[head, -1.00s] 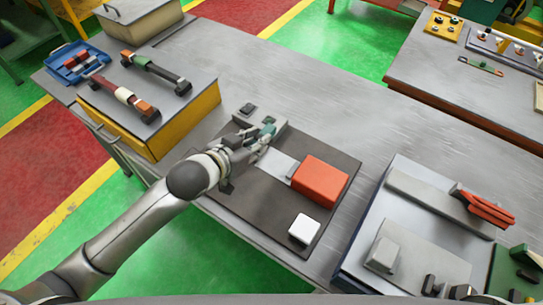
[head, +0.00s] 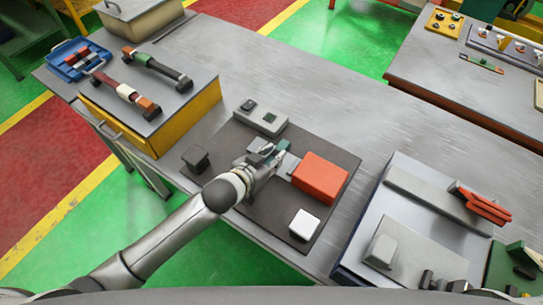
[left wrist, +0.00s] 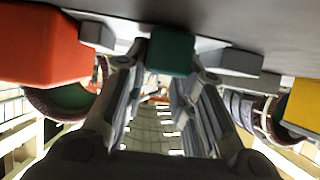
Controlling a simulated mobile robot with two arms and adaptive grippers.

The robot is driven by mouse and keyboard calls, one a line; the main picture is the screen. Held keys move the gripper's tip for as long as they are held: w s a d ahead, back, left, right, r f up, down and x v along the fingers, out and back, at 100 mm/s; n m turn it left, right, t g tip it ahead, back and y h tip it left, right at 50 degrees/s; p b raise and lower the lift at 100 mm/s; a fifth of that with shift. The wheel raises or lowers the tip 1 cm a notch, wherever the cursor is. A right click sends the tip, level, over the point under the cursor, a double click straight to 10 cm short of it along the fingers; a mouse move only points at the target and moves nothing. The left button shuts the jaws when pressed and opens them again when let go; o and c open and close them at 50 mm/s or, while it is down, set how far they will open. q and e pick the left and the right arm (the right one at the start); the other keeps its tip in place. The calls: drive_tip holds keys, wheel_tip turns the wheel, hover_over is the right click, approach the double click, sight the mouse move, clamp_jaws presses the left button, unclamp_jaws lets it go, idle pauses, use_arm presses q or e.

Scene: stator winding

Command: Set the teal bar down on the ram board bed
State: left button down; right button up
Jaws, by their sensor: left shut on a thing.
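The teal bar (head: 283,146) is in my left gripper (head: 270,155), just left of the red block on the dark ram board (head: 262,205). In the left wrist view the teal bar (left wrist: 172,52) sits between the two fingertips, which are shut on it. The pale bed (head: 290,161) of the board is mostly hidden under the gripper and bar. I cannot tell whether the bar touches the bed. My right gripper is not in view.
The red block (head: 320,178) stands close to the right of the bar. A grey slotted block (head: 260,118) is behind, a dark block (head: 195,158) at left and a white block (head: 304,225) in front. The table behind the board is clear.

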use_arm(q)
drive_tip(key=c, duration=1.2)
unclamp_jaws()
drive_tip(key=shift+f, duration=0.1)
drive_tip(key=b+v, duration=0.1)
drive_tip(key=v, duration=1.1)
